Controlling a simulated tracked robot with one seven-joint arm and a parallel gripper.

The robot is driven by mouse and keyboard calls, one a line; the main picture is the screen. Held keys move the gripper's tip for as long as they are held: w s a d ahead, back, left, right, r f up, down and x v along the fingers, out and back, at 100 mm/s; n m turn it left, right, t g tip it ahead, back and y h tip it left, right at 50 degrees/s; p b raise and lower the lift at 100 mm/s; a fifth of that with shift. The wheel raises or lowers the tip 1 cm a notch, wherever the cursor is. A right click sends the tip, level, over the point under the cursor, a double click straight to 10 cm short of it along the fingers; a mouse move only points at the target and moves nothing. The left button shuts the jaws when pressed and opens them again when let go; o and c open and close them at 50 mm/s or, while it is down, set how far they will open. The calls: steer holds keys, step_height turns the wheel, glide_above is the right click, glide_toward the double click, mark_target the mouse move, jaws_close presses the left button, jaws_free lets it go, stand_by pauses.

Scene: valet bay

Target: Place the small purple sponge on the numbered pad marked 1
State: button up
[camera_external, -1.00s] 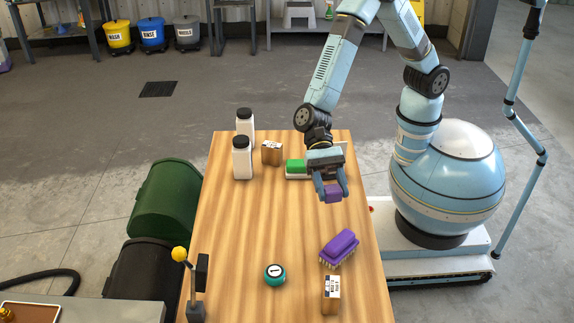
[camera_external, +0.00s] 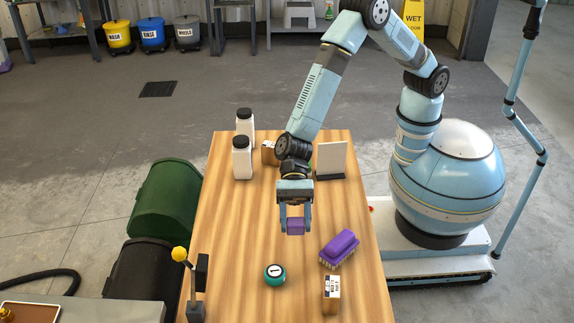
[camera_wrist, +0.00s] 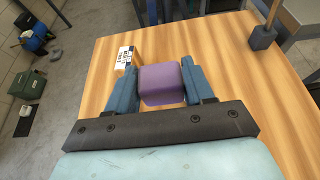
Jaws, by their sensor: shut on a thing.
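The small purple sponge (camera_external: 296,226) is held between the two fingers of my gripper (camera_external: 295,222), above the wooden table. It also shows between the blue fingers in the wrist view (camera_wrist: 163,85). A round teal piece (camera_external: 275,274) with a white top and a single dark bar-like mark lies on the table, nearer the camera and slightly left of the sponge. It looks like the pad marked 1, though the mark is small. The sponge is apart from it. I cannot make out the pad in the wrist view.
A larger purple brush (camera_external: 339,248) lies right of the gripper, with a labelled box (camera_external: 331,294) in front. A white panel (camera_external: 332,158) and two white bottles (camera_external: 242,158) stand at the back. A yellow-knobbed lever (camera_external: 188,278) is at the front left. The left-centre table is clear.

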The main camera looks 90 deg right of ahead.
glide_above(275, 270)
step_height(275, 270, down, 7)
steer(key=shift+r, duration=0.1)
steer(key=shift+w+f, duration=0.1)
steer(key=shift+f, duration=1.55)
steer(key=o, duration=1)
steer(key=v, duration=1.2)
steer(key=shift+r, duration=0.1)
